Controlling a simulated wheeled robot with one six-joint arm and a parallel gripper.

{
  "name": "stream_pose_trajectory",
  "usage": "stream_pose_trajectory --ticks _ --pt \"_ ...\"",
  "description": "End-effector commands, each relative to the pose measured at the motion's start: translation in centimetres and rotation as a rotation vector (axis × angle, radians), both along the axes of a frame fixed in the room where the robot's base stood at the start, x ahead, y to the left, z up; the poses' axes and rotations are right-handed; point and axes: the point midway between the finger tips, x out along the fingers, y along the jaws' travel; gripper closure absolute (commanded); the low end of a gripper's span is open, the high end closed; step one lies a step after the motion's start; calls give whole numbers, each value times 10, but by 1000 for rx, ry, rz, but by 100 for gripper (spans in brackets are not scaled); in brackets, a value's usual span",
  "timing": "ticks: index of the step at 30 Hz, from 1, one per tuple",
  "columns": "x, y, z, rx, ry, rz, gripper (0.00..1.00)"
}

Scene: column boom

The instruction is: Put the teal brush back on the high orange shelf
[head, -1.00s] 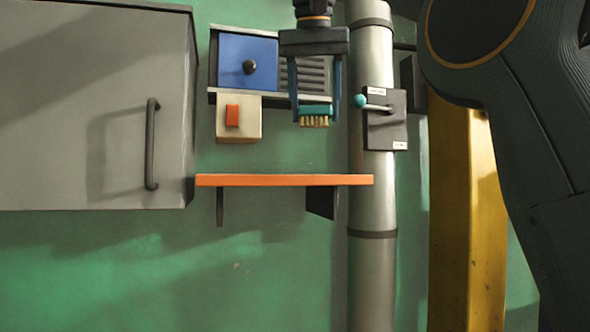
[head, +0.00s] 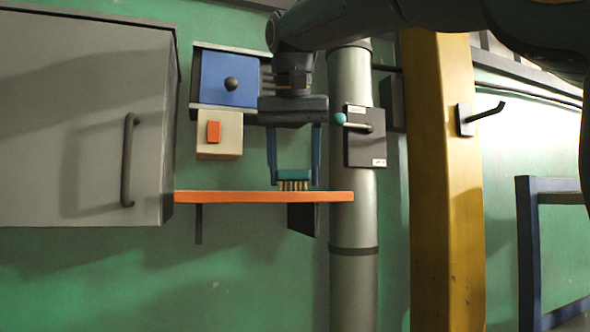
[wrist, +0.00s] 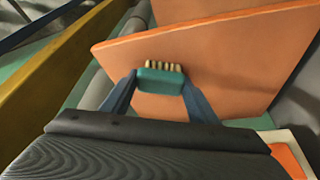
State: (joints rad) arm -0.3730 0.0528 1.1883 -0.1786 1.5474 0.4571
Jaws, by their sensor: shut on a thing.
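The teal brush (head: 293,176) has pale bristles that point down. My gripper (head: 293,178) is shut on it, one blue finger at each end. In the head view the bristle tips are at the top of the orange shelf (head: 240,197), near its right part; I cannot tell whether they touch it. In the wrist view the brush (wrist: 160,79) sits between the fingers, with the broad orange shelf surface (wrist: 230,65) behind it. The rest of the shelf top looks bare.
A grey cabinet (head: 70,120) with a handle stands left of the shelf. Above the shelf are a blue panel with a black knob (head: 231,84) and a box with a red button (head: 213,131). A grey pipe (head: 352,215) with a teal-tipped lever (head: 341,118) is at the shelf's right end.

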Motion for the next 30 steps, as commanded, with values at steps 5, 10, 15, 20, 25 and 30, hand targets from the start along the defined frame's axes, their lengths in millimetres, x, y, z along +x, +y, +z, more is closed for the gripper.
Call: stream_pose_trajectory --ticks 5,10,15,20,25,30 --pt "0 0 0 0 -1 -1 64" --pt "0 0 -1 0 -1 -1 34" --pt "0 0 -1 0 -1 -1 27" --pt "0 0 -1 0 0 -1 27" --pt "-2 1 9 1 -3 0 27" --pt "-13 3 36 1 -4 1 27"
